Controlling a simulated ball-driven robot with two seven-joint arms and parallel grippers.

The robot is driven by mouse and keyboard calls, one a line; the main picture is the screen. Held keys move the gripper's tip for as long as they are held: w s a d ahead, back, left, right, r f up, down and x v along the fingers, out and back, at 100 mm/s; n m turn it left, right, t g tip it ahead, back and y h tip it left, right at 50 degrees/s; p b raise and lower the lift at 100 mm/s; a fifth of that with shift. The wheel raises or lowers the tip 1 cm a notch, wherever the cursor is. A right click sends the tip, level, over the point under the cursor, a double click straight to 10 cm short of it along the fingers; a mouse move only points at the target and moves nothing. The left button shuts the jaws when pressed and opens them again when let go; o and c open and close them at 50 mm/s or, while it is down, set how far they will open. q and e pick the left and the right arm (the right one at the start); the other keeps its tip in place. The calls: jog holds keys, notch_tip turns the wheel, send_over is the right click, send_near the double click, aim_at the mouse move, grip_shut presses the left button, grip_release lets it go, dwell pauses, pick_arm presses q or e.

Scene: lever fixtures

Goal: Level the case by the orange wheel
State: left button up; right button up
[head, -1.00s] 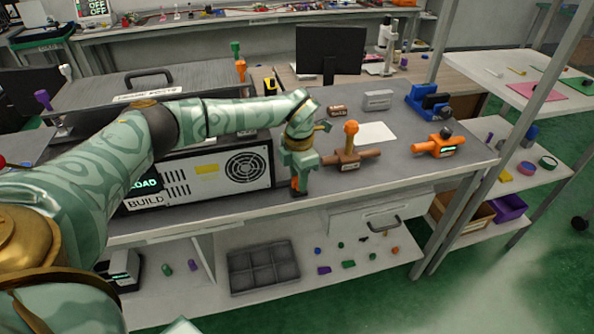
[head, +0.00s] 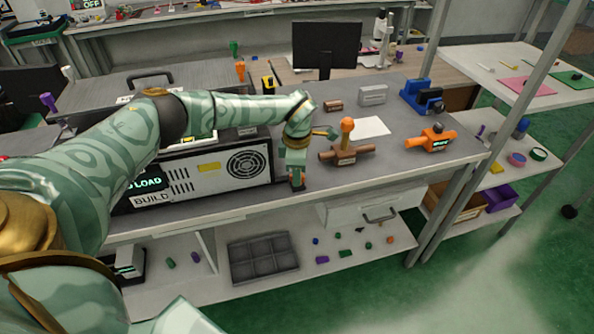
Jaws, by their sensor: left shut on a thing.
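The case (head: 209,179) is a pale box with a round fan grille, a yellow label and a dark BUILD / LOAD panel at its left. It lies on the bench at the left of the middle. My left gripper (head: 297,184) points down just beyond the case's right end. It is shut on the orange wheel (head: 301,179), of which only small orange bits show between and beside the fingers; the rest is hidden. I cannot tell how level the case is. My right gripper is not in view.
Right of my left gripper stand a brown fixture with an orange-knobbed lever (head: 346,146), an orange fixture (head: 431,139) and a blue clamp (head: 420,96). A monitor (head: 326,46) stands behind. A grey divided tray (head: 262,259) lies on the lower shelf.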

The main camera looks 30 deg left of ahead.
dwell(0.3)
pick_arm(q)
jog(key=o, duration=1)
jog(key=shift+c, duration=0.2)
notch_tip(320, 180, up, 16)
jog(key=p, duration=0.3)
jog(key=shift+r, duration=0.2)
jog(key=shift+f, duration=0.1)
